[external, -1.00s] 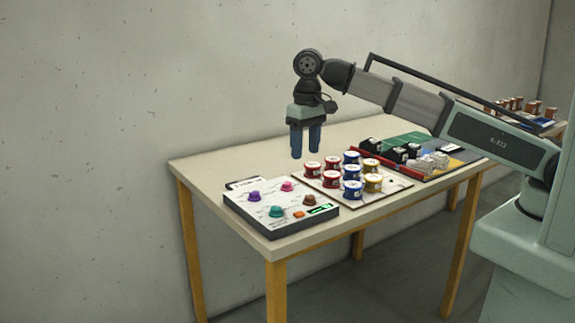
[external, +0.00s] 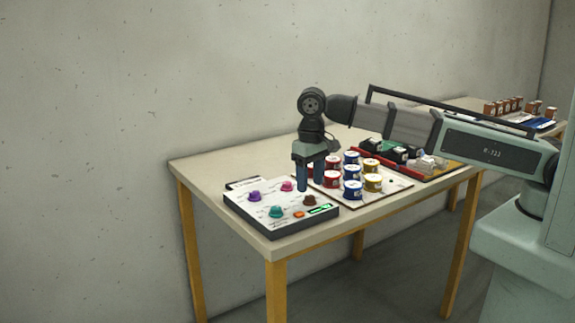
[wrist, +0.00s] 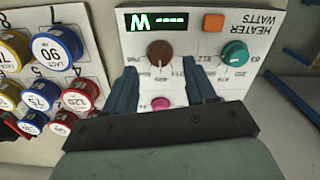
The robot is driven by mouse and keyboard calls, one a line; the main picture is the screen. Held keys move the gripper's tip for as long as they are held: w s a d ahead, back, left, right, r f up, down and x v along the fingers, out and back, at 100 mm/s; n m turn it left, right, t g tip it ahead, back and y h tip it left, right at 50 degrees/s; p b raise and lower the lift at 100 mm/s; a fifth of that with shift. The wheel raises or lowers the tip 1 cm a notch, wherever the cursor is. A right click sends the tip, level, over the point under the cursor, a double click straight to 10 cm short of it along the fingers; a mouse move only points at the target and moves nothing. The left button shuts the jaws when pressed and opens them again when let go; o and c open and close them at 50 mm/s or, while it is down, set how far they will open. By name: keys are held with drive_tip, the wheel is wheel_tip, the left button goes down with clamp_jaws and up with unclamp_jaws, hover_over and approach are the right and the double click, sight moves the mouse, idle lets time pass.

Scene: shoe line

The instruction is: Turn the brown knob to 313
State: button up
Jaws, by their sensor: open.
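The brown knob (external: 309,201) sits at the right rear of a white control box (external: 249,217) on the table. In the wrist view the brown knob (wrist: 160,53) shows beyond the fingertips, roughly between their lines. My gripper (external: 311,188) points down just above and behind the knob, with its fingers apart. In the wrist view my gripper (wrist: 162,78) is open and empty. A green display (wrist: 156,20) beside the knob shows a "W" and dashes; no number is readable. Part of the dial scale is hidden by the fingers.
The box also carries a teal knob (external: 276,211), a purple knob (external: 254,196), a pink knob (external: 287,186) and an orange button (external: 299,214). A board with several red, blue and yellow spools (external: 352,189) stands close on the right. The rear left table is clear.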

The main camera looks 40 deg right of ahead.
sight(310, 196)
drive_tip(key=shift+f, duration=1.7)
drive_tip(key=shift+c, duration=0.2)
clamp_jaws()
drive_tip(key=shift+n, duration=0.4)
drive_tip(key=n, duration=0.3)
drive_tip(key=shift+n, duration=2)
